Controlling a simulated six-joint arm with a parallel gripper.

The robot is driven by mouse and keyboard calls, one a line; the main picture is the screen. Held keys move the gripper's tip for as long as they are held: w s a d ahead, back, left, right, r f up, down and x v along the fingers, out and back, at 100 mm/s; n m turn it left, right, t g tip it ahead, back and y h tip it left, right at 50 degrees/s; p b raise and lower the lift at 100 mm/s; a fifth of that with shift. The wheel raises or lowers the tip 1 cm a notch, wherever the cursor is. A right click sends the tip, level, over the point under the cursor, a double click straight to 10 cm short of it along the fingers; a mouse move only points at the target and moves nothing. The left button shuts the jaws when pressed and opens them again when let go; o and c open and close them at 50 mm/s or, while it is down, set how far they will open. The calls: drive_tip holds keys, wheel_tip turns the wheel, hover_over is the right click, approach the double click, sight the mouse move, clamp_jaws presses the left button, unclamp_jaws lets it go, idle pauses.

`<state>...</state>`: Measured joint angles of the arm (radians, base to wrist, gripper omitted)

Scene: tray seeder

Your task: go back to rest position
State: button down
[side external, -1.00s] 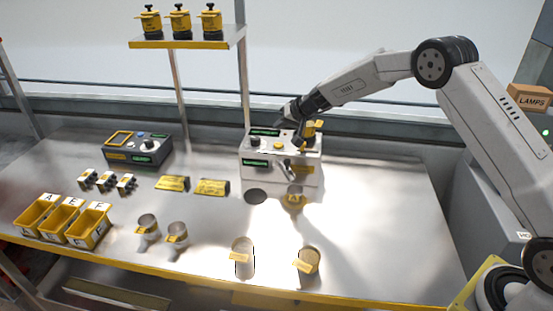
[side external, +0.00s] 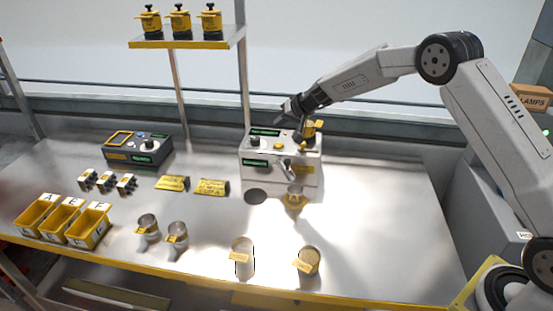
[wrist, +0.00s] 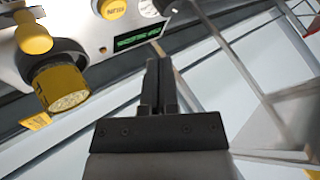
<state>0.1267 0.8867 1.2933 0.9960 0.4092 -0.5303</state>
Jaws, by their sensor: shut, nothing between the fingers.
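My gripper (side external: 284,106) is above the back of the white machine (side external: 281,171), near its top panel, and apart from it as far as I can see. In the wrist view my gripper (wrist: 158,84) is shut, with its fingers together and nothing between them. The machine's panel (wrist: 120,50) shows at the upper left there, with a yellow button, a green display and a yellow-capped part (wrist: 62,88). In the side view that yellow part (side external: 310,130) stands at the machine's right end.
A dark grey device (side external: 138,149) stands at the back left. Yellow lettered bins (side external: 88,228), metal cups (side external: 148,228) and yellow signs (side external: 212,187) stand on the metal table (side external: 380,220). A shelf (side external: 187,43) with three yellow-topped jars is above. The table's right part is clear.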

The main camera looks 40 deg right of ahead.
drive_tip(key=s+a+n+g+h, duration=0.1)
drive_tip(key=s+n+g, duration=0.1)
drive_tip(key=s, duration=1.7)
drive_tip(key=s+a+n+g+h, duration=0.1)
drive_tip(key=s+n+g+h, duration=0.1)
drive_tip(key=s, duration=1.8)
drive_tip(key=shift+s+a+f+n+g, duration=0.2)
drive_tip(key=shift+a+f+n+g, duration=0.15)
drive_tip(key=shift+g, duration=0.55)
